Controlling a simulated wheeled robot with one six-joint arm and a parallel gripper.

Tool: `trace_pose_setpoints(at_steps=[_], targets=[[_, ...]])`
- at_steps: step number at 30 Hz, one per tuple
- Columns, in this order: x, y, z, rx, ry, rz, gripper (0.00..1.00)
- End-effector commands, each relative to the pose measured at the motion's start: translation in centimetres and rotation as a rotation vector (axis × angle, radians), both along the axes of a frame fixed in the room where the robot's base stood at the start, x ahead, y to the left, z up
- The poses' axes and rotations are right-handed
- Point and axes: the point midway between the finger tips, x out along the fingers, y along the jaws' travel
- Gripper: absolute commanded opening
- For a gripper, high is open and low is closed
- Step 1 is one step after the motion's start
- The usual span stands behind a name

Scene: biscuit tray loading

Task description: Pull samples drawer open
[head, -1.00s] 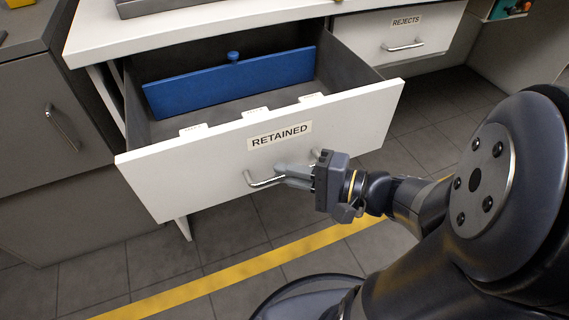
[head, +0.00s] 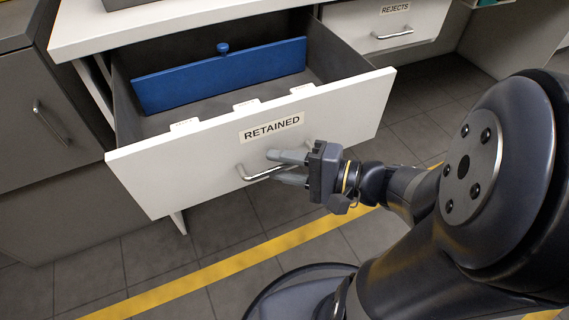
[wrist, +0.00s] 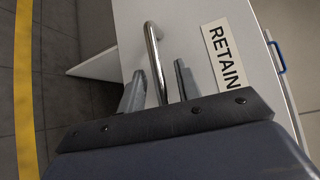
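The drawer labelled RETAINED (head: 190,165) stands well open, its white front tilted in the head view. Its metal bar handle (head: 250,177) also shows in the wrist view (wrist: 152,42). My gripper (head: 274,167) is open at the handle, one finger above the bar and one below. In the wrist view the two fingers (wrist: 159,68) stand on either side of the bar with visible gaps. The far end of the handle is partly hidden by my gripper. I see no label reading samples.
A blue divider (head: 225,76) with a knob stands inside the drawer, behind several white tabs. A shut drawer labelled REJECTS (head: 385,27) is at the upper right. A grey cabinet (head: 60,150) stands left. The floor in front, with a yellow line (head: 190,284), is clear.

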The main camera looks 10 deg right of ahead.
Motion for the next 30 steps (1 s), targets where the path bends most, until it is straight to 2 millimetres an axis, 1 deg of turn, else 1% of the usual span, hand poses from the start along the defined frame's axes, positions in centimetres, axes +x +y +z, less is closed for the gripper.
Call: trace_pose_setpoints(at_steps=[5, 8, 30], targets=[[-0.1, -0.4, 0.1, 0.0, -0.001, -0.002, 0.32], [-0.4, -1.0, 0.2, 0.0, -0.002, -0.004, 0.32], [-4.2, -8.1, 1.3, 0.0, 0.0, -0.005, 0.32]])
